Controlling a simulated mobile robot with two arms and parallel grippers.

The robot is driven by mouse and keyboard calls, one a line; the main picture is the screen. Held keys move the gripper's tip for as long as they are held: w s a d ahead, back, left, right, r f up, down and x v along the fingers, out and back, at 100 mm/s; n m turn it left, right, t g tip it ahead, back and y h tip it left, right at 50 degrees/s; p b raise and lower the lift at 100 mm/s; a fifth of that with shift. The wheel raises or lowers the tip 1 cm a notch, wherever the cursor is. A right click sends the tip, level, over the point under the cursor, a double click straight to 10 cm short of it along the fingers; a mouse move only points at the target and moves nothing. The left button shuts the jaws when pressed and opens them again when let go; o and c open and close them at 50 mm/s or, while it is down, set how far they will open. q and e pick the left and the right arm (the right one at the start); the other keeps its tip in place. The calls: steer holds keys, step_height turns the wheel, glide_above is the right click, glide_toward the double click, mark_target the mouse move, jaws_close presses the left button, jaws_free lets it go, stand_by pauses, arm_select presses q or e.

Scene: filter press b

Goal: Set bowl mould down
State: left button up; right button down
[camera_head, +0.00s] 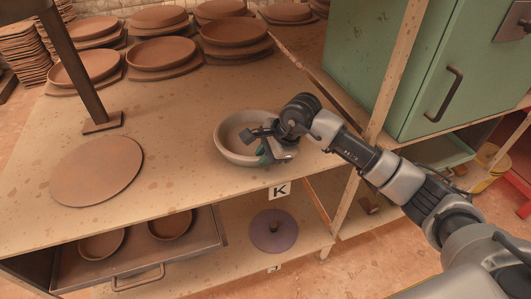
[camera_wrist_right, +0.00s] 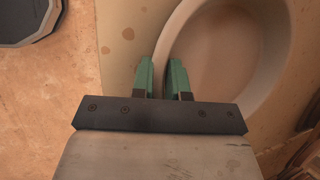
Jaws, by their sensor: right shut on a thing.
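The bowl mould (camera_head: 228,146) is a pale round bowl, upright on or just above the wooden table top (camera_head: 180,180), near its front edge; I cannot tell whether it touches the surface. My right gripper (camera_head: 268,155) reaches in from the right and is shut on the bowl's near right rim. In the right wrist view the two green fingers (camera_wrist_right: 163,80) stand either side of the bowl mould's wall (camera_wrist_right: 180,40), and the bowl's inside is empty. My left gripper does not show.
A flat round clay disc (camera_head: 97,171) lies at the left of the table. Stacks of clay plates (camera_head: 160,54) stand behind. A wooden post (camera_head: 395,75) and green cabinet (camera_head: 430,60) stand right. A lower shelf holds a purple disc (camera_head: 273,231); an open drawer (camera_head: 140,262) holds bowls.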

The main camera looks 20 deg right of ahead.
steer(key=shift+r, duration=0.1)
steer(key=c, duration=1.5)
jaws_free()
steer(key=shift+c, duration=0.2)
steer(key=o, duration=0.4)
steer(key=shift+o, duration=0.2)
steer(key=b+v, duration=0.1)
steer(key=v, duration=1.1)
